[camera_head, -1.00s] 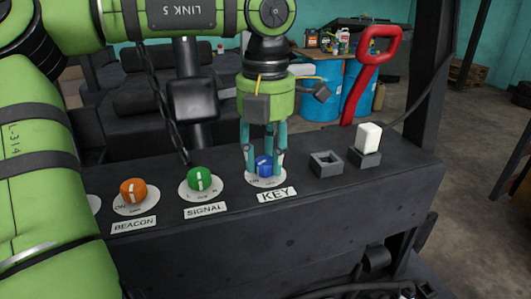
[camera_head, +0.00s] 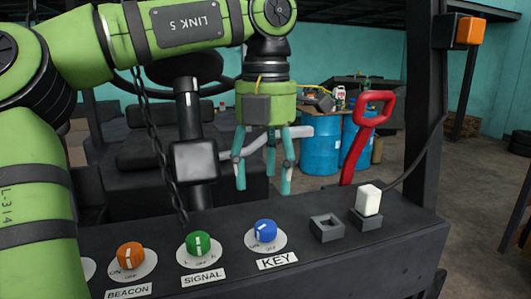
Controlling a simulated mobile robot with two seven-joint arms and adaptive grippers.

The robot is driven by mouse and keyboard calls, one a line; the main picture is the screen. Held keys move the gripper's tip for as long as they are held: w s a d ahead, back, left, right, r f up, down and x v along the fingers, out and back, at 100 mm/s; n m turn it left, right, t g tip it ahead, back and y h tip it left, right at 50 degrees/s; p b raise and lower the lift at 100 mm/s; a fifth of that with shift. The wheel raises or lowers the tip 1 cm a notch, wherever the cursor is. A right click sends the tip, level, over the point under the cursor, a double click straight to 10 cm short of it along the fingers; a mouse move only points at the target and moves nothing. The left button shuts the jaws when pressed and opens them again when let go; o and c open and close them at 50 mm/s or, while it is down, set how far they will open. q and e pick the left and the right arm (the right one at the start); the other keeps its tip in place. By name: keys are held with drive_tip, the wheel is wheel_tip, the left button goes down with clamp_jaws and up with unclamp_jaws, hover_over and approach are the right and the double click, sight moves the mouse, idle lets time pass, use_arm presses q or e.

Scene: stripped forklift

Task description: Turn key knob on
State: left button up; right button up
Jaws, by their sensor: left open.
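The blue key knob (camera_head: 265,231) sits on a round white dial plate on the dark panel, above the white KEY label (camera_head: 277,262). Its white pointer line is tilted, with its lower end toward the left of the dial. The small dial lettering is hard to read. My left gripper (camera_head: 262,188) hangs fingers down above and behind the knob in the picture. Its teal fingers are spread, empty and apart from the knob. My right gripper is not in view.
A green SIGNAL knob (camera_head: 197,244) and an orange BEACON knob (camera_head: 131,256) stand left of the key knob. A chain (camera_head: 158,140) hangs at left.

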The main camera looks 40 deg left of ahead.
use_arm(q)
drive_tip(key=shift+r, duration=1.6)
